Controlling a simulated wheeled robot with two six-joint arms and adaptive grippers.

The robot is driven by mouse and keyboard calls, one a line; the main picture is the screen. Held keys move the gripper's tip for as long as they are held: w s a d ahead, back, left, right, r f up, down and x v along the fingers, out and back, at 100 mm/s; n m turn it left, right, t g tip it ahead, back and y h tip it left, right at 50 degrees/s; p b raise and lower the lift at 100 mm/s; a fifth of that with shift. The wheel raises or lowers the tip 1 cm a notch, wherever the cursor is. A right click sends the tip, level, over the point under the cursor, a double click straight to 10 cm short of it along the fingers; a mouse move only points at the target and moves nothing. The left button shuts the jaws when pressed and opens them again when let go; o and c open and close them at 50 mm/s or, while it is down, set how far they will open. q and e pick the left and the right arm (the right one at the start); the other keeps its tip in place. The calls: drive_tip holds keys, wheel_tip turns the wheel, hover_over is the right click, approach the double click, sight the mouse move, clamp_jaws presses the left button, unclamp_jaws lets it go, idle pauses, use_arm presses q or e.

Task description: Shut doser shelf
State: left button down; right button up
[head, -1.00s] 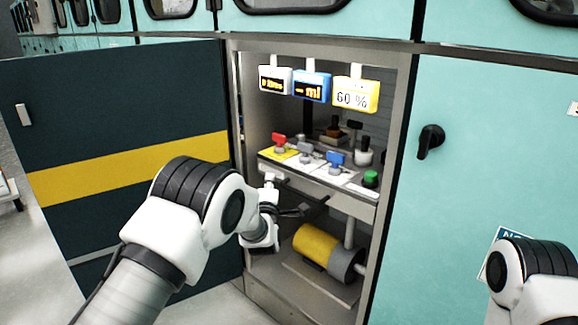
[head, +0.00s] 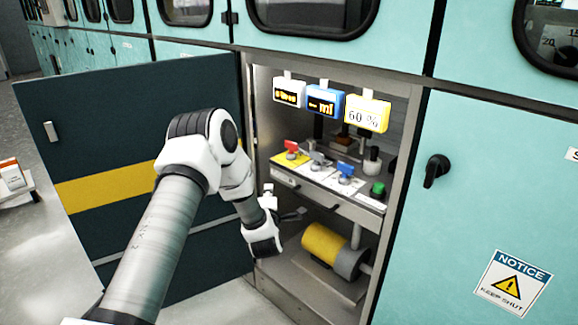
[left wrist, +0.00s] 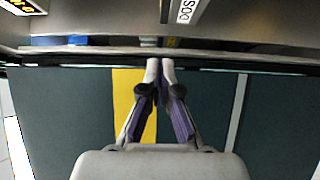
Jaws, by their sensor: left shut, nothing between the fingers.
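The doser shelf (head: 318,192) is a grey drawer-like shelf in the open cabinet, with red, grey and blue handles and a green knob on top. Its front edge is in view, and a label beginning "DOS" (left wrist: 186,10) shows at the top of the left wrist view. My left gripper (head: 268,190) is close to the left end of the shelf front. In the left wrist view its fingers (left wrist: 160,68) are together and empty. I cannot tell whether they touch the shelf. My right gripper is out of view.
The dark cabinet door (head: 100,120) with a yellow stripe stands open on the left, behind my left arm. A yellow and grey cylinder (head: 325,245) lies below the shelf. Small display boxes (head: 326,104) hang above it. A closed teal door (head: 480,190) is at right.

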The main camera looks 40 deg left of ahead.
use_arm(q)
drive_tip(key=b, duration=0.1)
approach(278, 164)
drive_tip(key=a, duration=0.4)
drive_tip(key=w+b, duration=0.1)
drive_tip(key=w, duration=0.3)
drive_tip(key=shift+w, duration=0.35)
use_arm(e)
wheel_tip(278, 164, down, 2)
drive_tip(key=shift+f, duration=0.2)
